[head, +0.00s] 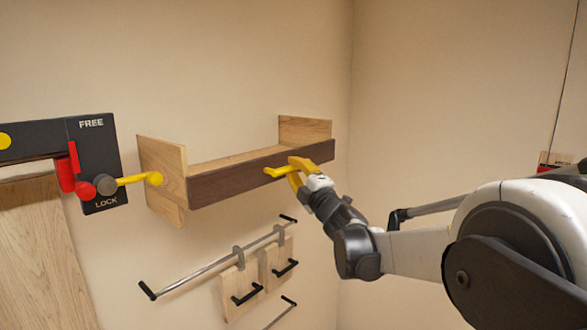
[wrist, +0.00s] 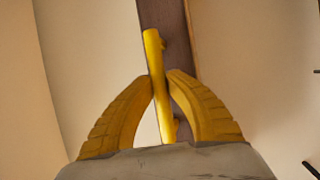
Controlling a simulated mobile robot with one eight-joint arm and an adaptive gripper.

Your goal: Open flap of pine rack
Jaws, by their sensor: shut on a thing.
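The pine rack (head: 162,164) is fixed to the wall, with light wood end panels and a shelf. Its dark brown front flap (head: 240,181) stands along the front edge of the shelf; it also shows in the wrist view (wrist: 177,50). A yellow bar handle (head: 277,171) sits on the flap's right part, and in the wrist view (wrist: 153,60) it runs between my fingers. My gripper (head: 293,173) has its yellow fingers shut on this handle. In the wrist view my gripper (wrist: 162,85) covers little of the handle.
A black panel (head: 100,140) marked FREE and LOCK, with a red part and a yellow-tipped lever (head: 140,179), is left of the rack. Below the rack are a metal rail (head: 200,272) and hanging wood boards (head: 240,283) with black handles. The wall above is bare.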

